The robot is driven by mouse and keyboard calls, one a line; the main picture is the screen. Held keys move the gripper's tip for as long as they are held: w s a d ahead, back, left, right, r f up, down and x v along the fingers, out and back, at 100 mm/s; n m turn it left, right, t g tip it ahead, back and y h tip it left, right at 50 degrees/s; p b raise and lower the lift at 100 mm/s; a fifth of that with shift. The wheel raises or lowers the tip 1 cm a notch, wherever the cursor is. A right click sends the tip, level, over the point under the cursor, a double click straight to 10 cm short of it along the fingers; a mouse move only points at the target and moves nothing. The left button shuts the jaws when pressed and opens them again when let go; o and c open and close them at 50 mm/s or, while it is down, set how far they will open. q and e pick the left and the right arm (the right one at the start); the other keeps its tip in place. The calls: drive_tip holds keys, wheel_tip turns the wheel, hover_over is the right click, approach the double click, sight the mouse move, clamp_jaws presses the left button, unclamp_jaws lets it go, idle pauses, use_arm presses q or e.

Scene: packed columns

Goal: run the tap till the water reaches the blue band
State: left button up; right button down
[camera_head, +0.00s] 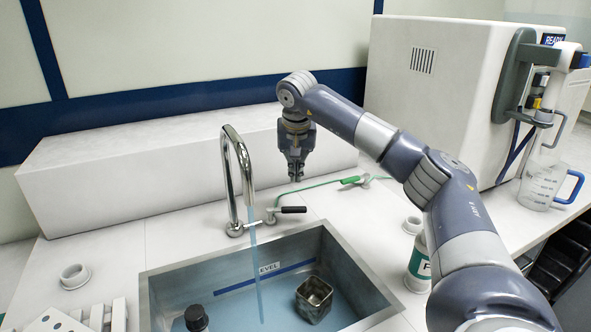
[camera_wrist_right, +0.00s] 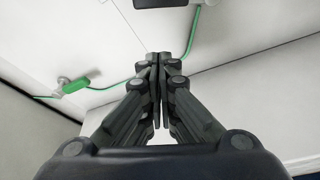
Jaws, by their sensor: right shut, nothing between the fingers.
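The chrome tap (camera_head: 229,160) stands behind the sink (camera_head: 150,290), and a blue stream of water (camera_head: 257,275) runs from its spout into it. The tap's lever (camera_head: 293,210) has a black grip pointing right; a dark piece of it shows at the top of the wrist view (camera_wrist_right: 160,3). The blue band (camera_head: 290,271) with a partly covered level label runs along the sink's back wall. The water (camera_head: 278,298) covers the sink floor, and its surface looks below the band. My right gripper (camera_head: 295,178) is shut and empty, above the lever and apart from it. My left gripper is out of view.
A green hose (camera_head: 318,183) with a green-handled valve (camera_head: 350,180) lies behind. A labelled bottle (camera_head: 418,268) stands right of the sink; a jug (camera_head: 540,185) stands by the machine (camera_head: 430,105).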

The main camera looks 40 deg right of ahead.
drive_tip(key=x, duration=0.8)
drive_tip(key=shift+d, duration=0.2)
drive_tip(key=shift+s+a+r+p, duration=0.15)
drive_tip(key=shift+s+a+p, duration=0.15)
drive_tip(key=shift+s+a, duration=0.3)
drive_tip(key=shift+s+a+r+p, duration=0.15)
drive_tip(key=shift+s+a+p, duration=0.1)
drive_tip(key=shift+s+a, duration=0.5)
drive_tip(key=shift+s, duration=0.2)
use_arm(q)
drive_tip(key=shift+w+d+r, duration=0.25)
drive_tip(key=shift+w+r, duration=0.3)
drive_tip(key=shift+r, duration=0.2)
use_arm(e)
drive_tip(key=shift+f, duration=0.1)
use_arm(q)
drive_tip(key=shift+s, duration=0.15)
use_arm(e)
drive_tip(key=shift+a, duration=0.15)
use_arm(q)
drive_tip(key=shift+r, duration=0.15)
